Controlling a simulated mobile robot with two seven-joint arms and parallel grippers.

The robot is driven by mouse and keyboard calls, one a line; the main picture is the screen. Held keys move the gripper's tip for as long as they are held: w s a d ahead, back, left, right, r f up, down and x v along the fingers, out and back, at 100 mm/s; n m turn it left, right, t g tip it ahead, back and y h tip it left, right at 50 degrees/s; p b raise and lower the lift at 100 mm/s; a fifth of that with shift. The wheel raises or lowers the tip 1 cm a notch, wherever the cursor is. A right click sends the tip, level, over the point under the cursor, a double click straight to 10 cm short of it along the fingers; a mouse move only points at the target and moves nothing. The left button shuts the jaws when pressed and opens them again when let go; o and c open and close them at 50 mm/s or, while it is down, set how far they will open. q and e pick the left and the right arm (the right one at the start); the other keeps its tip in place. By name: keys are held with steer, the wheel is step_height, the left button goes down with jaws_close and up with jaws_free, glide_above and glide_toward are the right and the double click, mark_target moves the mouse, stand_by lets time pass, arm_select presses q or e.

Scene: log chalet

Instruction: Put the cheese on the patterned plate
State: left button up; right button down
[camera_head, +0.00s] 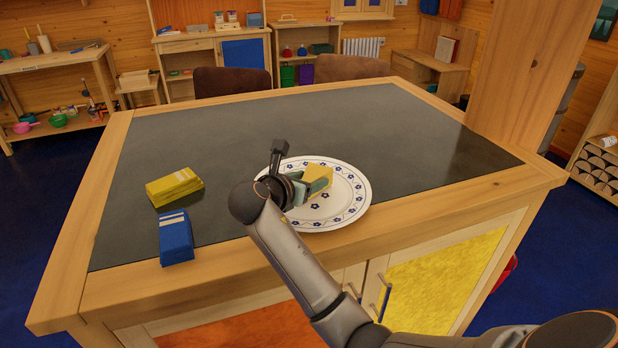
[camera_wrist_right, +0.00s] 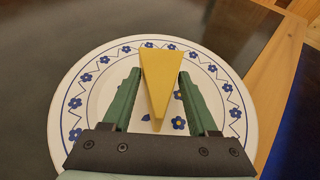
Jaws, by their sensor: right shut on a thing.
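The cheese is a yellow wedge (camera_head: 317,178) over the patterned plate, a white plate with blue flowers and a blue rim line (camera_head: 352,207). My right gripper (camera_head: 309,189) is over the plate with the cheese between its fingers. In the right wrist view the wedge (camera_wrist_right: 161,75) points back towards the gripper (camera_wrist_right: 157,100), and its sides are close to the green fingers. The plate (camera_wrist_right: 90,67) spreads around and below it. I cannot tell whether the cheese touches the plate. My left gripper is not in view.
A yellow box (camera_head: 174,187) and a blue box (camera_head: 176,240) lie on the dark tabletop (camera_head: 300,125) left of the plate. The far part of the table is clear. Two chairs (camera_head: 232,82) stand behind it. A wooden post (camera_head: 520,75) rises at the right.

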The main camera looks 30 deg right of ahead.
steer(key=shift+f, duration=0.15)
steer(key=shift+c, duration=0.8)
jaws_free()
steer(key=shift+r, duration=0.2)
